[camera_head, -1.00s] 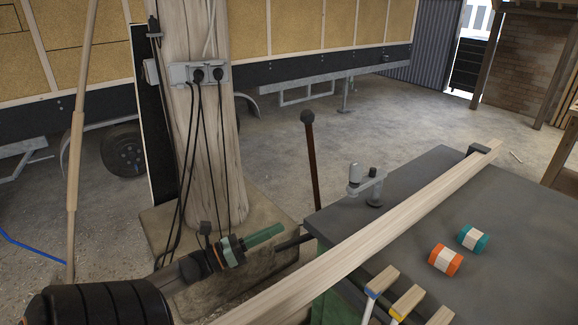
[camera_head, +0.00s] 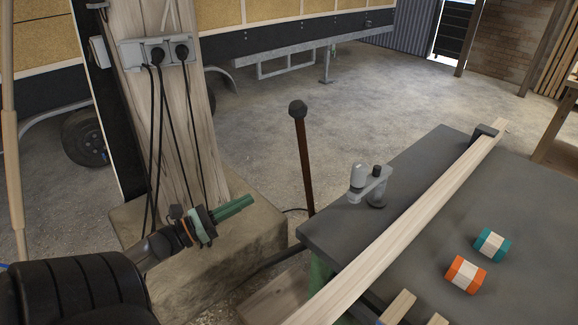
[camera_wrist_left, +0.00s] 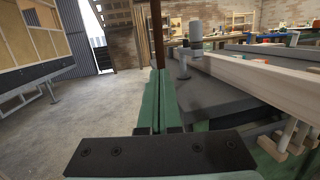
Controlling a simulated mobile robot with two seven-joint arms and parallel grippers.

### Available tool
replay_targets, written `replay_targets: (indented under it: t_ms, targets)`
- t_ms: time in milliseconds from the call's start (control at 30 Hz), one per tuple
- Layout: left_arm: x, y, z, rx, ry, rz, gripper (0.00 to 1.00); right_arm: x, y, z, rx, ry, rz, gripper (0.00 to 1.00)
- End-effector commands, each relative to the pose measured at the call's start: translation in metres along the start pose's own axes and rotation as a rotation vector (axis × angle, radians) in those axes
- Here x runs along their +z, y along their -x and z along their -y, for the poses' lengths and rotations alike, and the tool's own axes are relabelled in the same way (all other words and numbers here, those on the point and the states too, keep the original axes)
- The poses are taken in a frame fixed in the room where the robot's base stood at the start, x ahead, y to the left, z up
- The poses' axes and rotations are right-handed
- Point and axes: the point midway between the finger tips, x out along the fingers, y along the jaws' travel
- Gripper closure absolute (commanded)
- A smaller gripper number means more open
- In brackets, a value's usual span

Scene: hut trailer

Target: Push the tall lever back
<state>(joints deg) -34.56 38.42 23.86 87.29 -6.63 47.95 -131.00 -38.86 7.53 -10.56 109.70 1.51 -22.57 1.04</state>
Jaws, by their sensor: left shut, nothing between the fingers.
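The tall lever (camera_head: 304,155) is a brown rod with a dark round knob, standing nearly upright beyond the near left corner of the grey table. My left gripper (camera_head: 234,206) has green fingers, shut and empty, to the left of the lever's lower part and apart from it in the head view. In the left wrist view the shut fingers (camera_wrist_left: 158,88) point forward, with the lever's rod (camera_wrist_left: 157,35) lined up just past their tips. I cannot tell from that view whether they touch. The lever's foot is hidden behind the table corner. My right gripper is not seen.
A grey table (camera_head: 410,215) carries a long wooden beam (camera_head: 410,220), a grey clamp-like fitting (camera_head: 370,186), an orange-and-white block (camera_head: 464,275) and a teal-and-white block (camera_head: 491,244). A wooden post (camera_head: 170,110) with sockets and hanging cables stands left. Open floor lies behind the lever.

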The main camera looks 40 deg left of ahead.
Motion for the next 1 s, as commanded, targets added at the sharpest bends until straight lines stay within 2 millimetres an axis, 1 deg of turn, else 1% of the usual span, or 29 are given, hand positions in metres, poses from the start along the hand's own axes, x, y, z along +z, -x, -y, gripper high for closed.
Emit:
replay_targets:
  t_ms: [133,233,367,500,700,833,1000]
  targets:
    - [0.001,-0.004,0.0,-0.001,0.0,0.002,1.0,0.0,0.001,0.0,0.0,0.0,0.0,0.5]
    - [0.001,-0.015,0.0,-0.002,-0.001,0.002,1.0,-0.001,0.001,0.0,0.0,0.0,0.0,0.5]
    - [0.002,-0.039,0.0,-0.003,0.0,0.005,1.0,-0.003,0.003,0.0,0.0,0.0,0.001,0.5]
    - [0.003,-0.068,0.0,-0.002,-0.001,0.005,1.0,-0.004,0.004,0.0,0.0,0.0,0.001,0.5]
    - [0.002,-0.103,0.0,-0.001,-0.001,0.003,1.0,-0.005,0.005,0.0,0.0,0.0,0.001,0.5]
    - [0.002,-0.121,0.0,-0.001,-0.002,0.002,1.0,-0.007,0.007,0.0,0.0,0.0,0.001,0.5]
    - [0.001,-0.135,0.0,-0.001,0.0,0.002,1.0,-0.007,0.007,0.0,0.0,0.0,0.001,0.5]
